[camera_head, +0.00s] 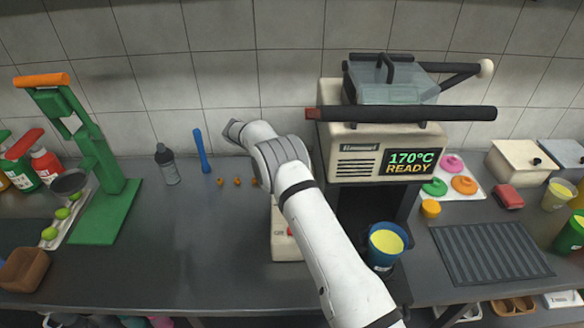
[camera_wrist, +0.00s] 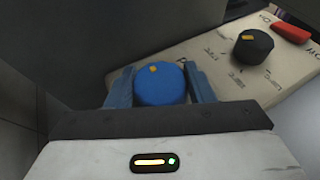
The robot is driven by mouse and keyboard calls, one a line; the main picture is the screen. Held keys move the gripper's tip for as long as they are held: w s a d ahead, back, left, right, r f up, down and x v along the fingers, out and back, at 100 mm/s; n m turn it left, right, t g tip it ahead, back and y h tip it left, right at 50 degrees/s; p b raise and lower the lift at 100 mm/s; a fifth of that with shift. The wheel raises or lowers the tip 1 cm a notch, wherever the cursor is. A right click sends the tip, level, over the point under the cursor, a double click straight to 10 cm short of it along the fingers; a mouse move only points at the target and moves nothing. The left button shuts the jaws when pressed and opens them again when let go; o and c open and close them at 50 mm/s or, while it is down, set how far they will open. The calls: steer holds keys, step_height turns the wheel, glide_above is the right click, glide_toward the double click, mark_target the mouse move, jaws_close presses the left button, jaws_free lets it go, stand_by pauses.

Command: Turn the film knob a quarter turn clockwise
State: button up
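In the wrist view a round blue knob (camera_wrist: 160,87) with a yellow mark near its upper edge sits on a beige panel. My gripper (camera_wrist: 160,80) has one blue finger on each side of this knob, with no clear gap on either side, so it looks shut on it. A black knob (camera_wrist: 253,48) with a yellow mark lies farther right on the panel. The panel's lettering is too blurred to tell which knob is the film knob. In the head view my gripper is hidden behind my white arm and the press.
A red switch (camera_wrist: 290,33) is beyond the black knob. The press (camera_head: 345,150) shows "170°C READY" and has a long dark lever (camera_head: 410,114). A blue cup (camera_head: 385,245) of yellow liquid stands below. A green hand press (camera_head: 100,170) and a grey bottle (camera_head: 167,164) stand left.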

steer(key=o, duration=0.4)
steer(key=shift+o, duration=0.2)
steer(key=shift+r, duration=0.15)
step_height(320, 180, up, 10)
steer(key=p, duration=0.9)
steer(key=shift+f, duration=0.2)
